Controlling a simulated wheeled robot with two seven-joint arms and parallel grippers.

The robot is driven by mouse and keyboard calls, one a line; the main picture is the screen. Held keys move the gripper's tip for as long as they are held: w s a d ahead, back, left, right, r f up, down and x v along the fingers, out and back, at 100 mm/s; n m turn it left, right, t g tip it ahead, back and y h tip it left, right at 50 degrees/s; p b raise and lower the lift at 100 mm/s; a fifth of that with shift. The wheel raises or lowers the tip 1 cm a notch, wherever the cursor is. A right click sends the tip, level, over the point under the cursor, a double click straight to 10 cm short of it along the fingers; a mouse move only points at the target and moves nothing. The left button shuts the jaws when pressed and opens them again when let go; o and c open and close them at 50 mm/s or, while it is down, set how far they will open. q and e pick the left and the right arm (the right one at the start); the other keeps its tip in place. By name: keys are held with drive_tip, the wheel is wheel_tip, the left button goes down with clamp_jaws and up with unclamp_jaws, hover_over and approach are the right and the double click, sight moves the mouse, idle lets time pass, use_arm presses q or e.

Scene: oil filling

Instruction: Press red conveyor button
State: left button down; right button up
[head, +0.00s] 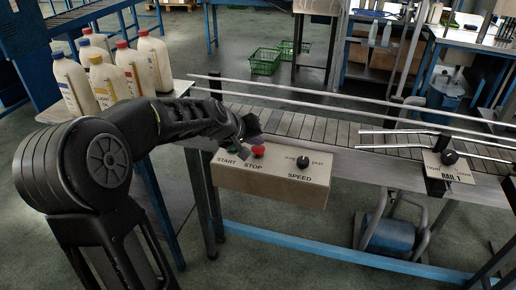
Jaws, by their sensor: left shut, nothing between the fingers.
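A tan control box (285,191) hangs at the front edge of the conveyor (340,134). Its top carries a red button (258,151) above the label STOP and a dark SPEED knob (303,162). A little green shows near the label START; the rest of that button is hidden behind my gripper. My left gripper (243,137) is shut and empty, just above and to the left of the red button. I cannot tell whether it touches either button. My right gripper is not in view.
Several white bottles with coloured caps (152,62) stand on a table at the left. A RAIL 1 plate with a black knob (449,158) sits on the conveyor's right part. Guide rails (330,96) run along the conveyor. Green baskets (265,62) lie on the floor behind.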

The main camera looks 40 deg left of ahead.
sight(256, 150)
use_arm(q)
drive_tip(key=shift+f+b, duration=0.55)
drive_tip(key=shift+b, duration=0.05)
idle(0.5)
idle(0.3)
drive_tip(key=shift+r+p, duration=0.8)
drive_tip(key=shift+r, duration=0.2)
drive_tip(key=shift+r, duration=0.1)
wheel_tip(256, 150, up, 5)
drive_tip(key=p, duration=0.4)
drive_tip(key=shift+f, duration=0.2)
idle(0.5)
